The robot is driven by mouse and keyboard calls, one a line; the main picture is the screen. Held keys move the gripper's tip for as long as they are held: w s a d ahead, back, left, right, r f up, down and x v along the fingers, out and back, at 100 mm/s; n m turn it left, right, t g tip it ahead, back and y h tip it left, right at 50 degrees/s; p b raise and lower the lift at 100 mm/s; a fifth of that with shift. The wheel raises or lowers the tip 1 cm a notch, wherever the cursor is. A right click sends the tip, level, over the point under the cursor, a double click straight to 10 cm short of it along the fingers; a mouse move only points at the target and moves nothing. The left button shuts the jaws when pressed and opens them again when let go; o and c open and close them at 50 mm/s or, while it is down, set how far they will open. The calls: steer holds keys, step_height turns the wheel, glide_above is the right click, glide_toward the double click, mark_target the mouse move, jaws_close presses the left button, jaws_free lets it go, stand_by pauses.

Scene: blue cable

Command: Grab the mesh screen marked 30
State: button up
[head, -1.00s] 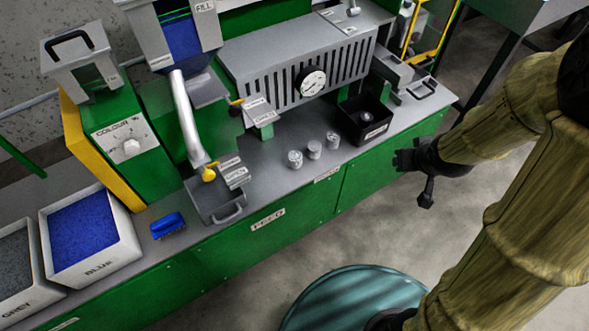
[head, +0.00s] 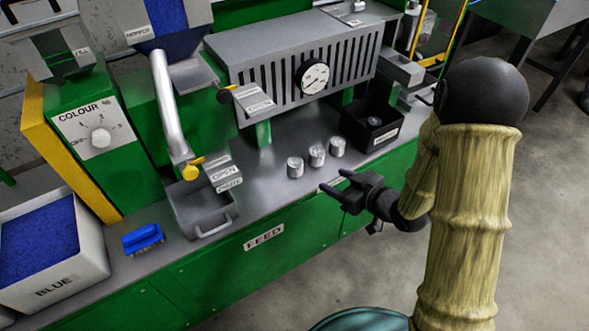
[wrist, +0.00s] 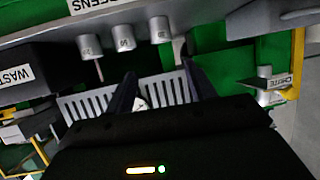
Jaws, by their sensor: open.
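Three small silver cylindrical mesh screens stand in a row on the grey bench: a left one (head: 295,167), a middle one (head: 317,155) and a right one (head: 337,146). The wrist view, turned over, shows the same three (wrist: 90,47) (wrist: 123,38) (wrist: 159,30). Their markings are too small to read surely, so I cannot tell which is 30. My gripper (head: 333,180) is open and empty at the bench's front edge, its fingers pointing toward the screens and apart from them. Both fingers also show in the wrist view (wrist: 159,75).
A black waste bin (head: 372,128) stands right of the screens. A grey drawer tray (head: 205,208) and a blue brush (head: 143,239) are to the left. A grey slotted housing with a gauge (head: 313,77) rises behind. Bare bench lies around the screens.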

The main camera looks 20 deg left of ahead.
mark_target(298, 164)
steer(key=b+x, duration=0.1)
steer(key=x, duration=1.1)
steer(key=shift+w+f+b, duration=0.1)
steer(key=shift+b, duration=0.2)
steer(key=shift+a, duration=0.1)
steer(key=b+x, duration=0.1)
steer(key=x, duration=0.4)
steer(key=shift+a, duration=0.1)
steer(key=shift+c, duration=0.4)
steer(key=c, duration=0.7)
steer(key=shift+c, duration=0.2)
